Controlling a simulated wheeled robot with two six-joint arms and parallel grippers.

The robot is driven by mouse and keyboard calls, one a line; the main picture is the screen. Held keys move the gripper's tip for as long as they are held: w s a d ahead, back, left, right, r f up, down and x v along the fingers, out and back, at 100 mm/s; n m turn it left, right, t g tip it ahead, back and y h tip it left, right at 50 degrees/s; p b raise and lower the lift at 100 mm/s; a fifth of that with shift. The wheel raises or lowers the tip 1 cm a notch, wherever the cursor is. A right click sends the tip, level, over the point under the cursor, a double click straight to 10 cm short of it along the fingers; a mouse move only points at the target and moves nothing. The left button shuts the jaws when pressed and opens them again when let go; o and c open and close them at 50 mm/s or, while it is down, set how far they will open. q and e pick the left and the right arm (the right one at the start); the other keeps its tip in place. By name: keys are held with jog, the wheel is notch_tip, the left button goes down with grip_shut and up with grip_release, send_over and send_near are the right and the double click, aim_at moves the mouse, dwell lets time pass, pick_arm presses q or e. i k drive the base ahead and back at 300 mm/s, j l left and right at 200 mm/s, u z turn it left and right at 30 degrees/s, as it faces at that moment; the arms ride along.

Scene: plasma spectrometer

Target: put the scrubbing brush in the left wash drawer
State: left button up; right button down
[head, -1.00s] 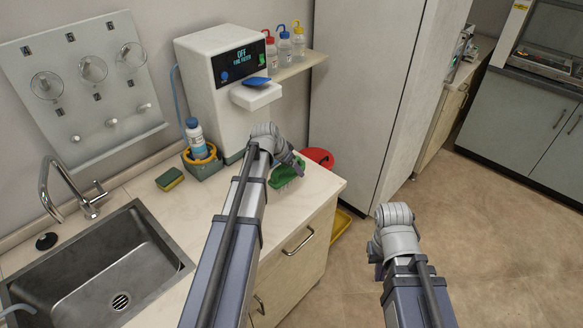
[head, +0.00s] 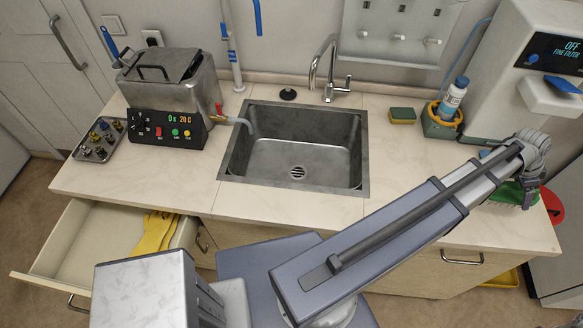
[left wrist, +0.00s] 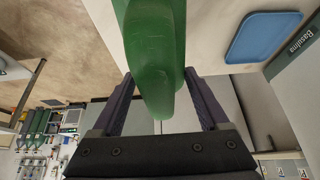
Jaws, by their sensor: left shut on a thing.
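The green scrubbing brush (head: 514,196) is at the right end of the counter, partly hidden by my left arm. My left gripper (head: 522,180) is at the brush and shut on it. In the left wrist view the green handle (left wrist: 155,60) sits between the two dark fingers (left wrist: 158,95). I cannot tell whether the brush touches the counter. The left wash drawer (head: 85,245) stands pulled open under the left end of the counter, with yellow gloves (head: 157,232) lying in its right part. My right gripper is not in view.
A steel sink (head: 290,150) with a tap (head: 325,70) is mid-counter. A heated bath (head: 168,100) and a tray of small parts (head: 100,139) stand left. A sponge (head: 402,116), a bottle (head: 452,98) and the filter unit (head: 545,60) are right. The drawer's left part is bare.

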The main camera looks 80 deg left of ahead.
aim_at(107, 243)
jog(key=k+l, duration=0.75)
jog(key=k, duration=0.15)
jog(key=u, duration=2.55)
jog(key=i+u, duration=0.25)
jog(key=u, duration=0.25)
jog(key=i+l, duration=0.15)
jog(key=i, duration=0.05)
